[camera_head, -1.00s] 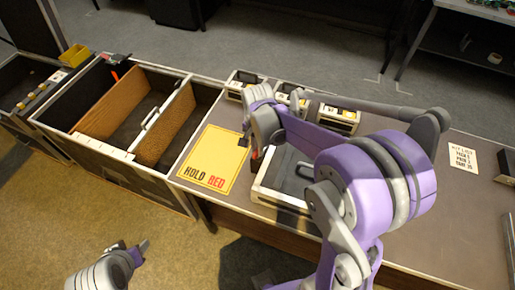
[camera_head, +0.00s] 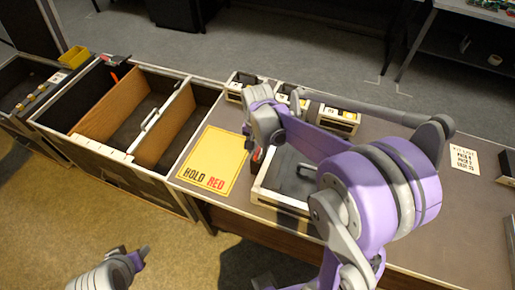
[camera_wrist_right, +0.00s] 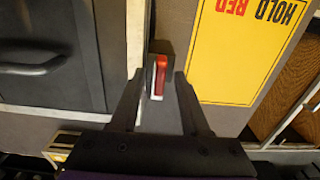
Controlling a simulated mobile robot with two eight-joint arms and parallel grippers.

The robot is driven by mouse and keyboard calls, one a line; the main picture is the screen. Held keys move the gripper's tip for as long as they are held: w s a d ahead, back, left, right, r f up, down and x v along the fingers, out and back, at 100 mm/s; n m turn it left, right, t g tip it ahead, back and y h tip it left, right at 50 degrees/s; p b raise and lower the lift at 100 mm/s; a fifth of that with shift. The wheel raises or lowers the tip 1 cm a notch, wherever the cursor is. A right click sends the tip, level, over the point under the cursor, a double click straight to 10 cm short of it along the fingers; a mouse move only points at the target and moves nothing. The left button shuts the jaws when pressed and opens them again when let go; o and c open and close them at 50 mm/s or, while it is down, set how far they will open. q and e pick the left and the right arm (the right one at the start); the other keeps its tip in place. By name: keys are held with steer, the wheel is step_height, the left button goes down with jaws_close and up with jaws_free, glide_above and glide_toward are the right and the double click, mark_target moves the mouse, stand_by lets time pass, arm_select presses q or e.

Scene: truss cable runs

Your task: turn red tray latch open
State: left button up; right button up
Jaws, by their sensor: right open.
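The tray (camera_head: 279,200) has a pale rim and a dark grey inside, and lies on the bench partly behind my right arm. Its red latch (camera_head: 257,154) is at the tray's left side. In the right wrist view the red latch (camera_wrist_right: 160,76), with a white lower part, sits upright between the open fingers of my right gripper (camera_wrist_right: 158,88). I cannot tell if the fingers touch it. In the head view my right gripper (camera_head: 250,140) is mostly hidden by its own arm. My left gripper (camera_head: 140,256) is low at the left, over the floor, away from the tray.
A yellow sheet reading HOLD RED (camera_head: 214,160) lies left of the tray. Several small pale boxes (camera_head: 338,121) stand at the bench's back. A bin with brown dividers (camera_head: 180,125) adjoins the bench's left.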

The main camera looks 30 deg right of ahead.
mark_target(257, 151)
step_height(257, 151, up, 11)
steer(key=shift+p, duration=0.4)
steer(key=shift+f, duration=0.1)
stand_by(0.3)
steer(key=s+a+f+n+t, duration=0.2)
steer(key=s+a+n, duration=0.1)
steer(key=s+n, duration=0.2)
steer(key=s+a+f+n+t, duration=0.3)
steer(key=s+n, duration=0.1)
steer(key=s, duration=0.6)
steer(key=shift+a+f+n+t, duration=0.2)
steer(key=shift+n+t, duration=0.1)
steer(key=shift+n, duration=0.1)
steer(key=shift+d, duration=0.1)
